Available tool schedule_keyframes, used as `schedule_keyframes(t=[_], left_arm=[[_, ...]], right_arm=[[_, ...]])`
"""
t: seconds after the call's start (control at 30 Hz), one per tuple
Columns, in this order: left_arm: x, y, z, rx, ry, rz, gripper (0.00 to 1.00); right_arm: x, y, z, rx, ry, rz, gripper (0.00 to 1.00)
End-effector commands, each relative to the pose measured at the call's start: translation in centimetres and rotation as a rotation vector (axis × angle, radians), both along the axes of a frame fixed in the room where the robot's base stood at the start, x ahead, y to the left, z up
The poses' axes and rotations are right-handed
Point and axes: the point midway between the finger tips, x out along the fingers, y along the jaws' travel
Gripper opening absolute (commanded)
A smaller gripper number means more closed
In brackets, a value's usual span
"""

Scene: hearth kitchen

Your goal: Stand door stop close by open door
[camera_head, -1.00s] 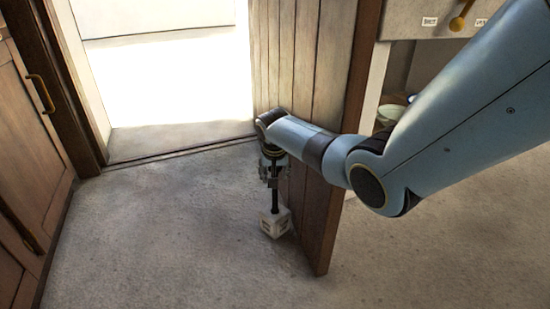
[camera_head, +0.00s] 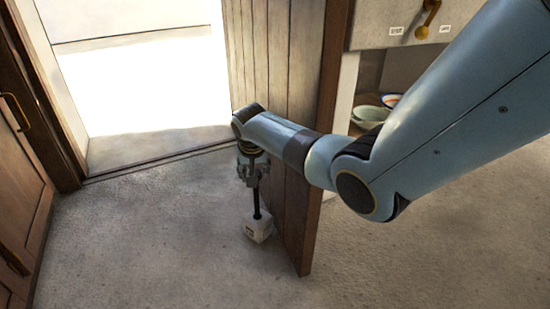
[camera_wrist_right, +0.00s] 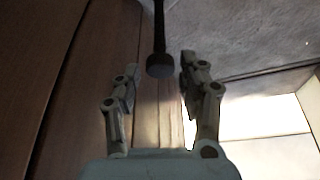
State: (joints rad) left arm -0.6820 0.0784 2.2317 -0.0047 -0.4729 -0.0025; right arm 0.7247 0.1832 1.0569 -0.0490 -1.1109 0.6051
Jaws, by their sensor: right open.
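The door stop is a pale block (camera_head: 258,230) with an upright dark post (camera_head: 257,205). It stands on the floor close beside the face of the open wooden door (camera_head: 300,150). My right gripper (camera_head: 252,182) is above the block, at the upper part of the post. In the right wrist view, the post's dark knob (camera_wrist_right: 159,66) is between the fingertips of my right gripper (camera_wrist_right: 160,78), with a gap on both sides. The fingers are apart and do not hold it. The block is not seen in the right wrist view. My left gripper is out of view.
A bright doorway (camera_head: 150,90) opens beyond the sill at the left. A wooden cabinet (camera_head: 20,190) with a brass handle stands at the left edge. Bowls (camera_head: 372,114) sit on a shelf behind the door. The grey floor (camera_head: 150,240) in front is clear.

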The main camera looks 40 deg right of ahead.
Motion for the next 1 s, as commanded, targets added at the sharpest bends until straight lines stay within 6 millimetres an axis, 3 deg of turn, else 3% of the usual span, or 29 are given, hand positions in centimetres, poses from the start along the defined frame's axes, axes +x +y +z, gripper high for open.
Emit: schedule_keyframes(t=[0.13, 0.23, 0.37, 0.4, 0.47, 0.57, 0.7, 0.83, 1.0], left_arm=[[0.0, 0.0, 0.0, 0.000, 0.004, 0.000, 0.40], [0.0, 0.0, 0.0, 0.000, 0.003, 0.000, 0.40], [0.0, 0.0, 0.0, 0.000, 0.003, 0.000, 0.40], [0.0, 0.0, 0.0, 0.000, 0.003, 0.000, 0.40], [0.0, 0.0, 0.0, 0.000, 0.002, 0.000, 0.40], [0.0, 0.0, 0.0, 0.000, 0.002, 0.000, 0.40], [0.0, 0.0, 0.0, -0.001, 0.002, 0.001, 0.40], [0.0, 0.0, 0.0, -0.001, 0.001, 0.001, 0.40], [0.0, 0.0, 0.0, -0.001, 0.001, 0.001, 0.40]], right_arm=[[-0.8, 0.3, -0.7, -0.002, 0.002, 0.014, 0.42], [-3.5, 1.3, -2.5, -0.010, -0.009, 0.072, 0.42], [-10.4, 3.8, -5.4, -0.030, -0.052, 0.219, 0.42], [-13.1, 4.8, -5.9, -0.036, -0.069, 0.273, 0.42], [-17.1, 6.3, -6.0, -0.045, -0.101, 0.349, 0.42], [-23.7, 8.6, -4.8, -0.062, -0.153, 0.465, 0.42], [-31.4, 11.2, -0.8, -0.089, -0.226, 0.589, 0.42], [-35.6, 12.5, 3.3, -0.117, -0.279, 0.661, 0.42], [-37.7, 13.2, 6.3, -0.138, -0.313, 0.699, 0.42]])
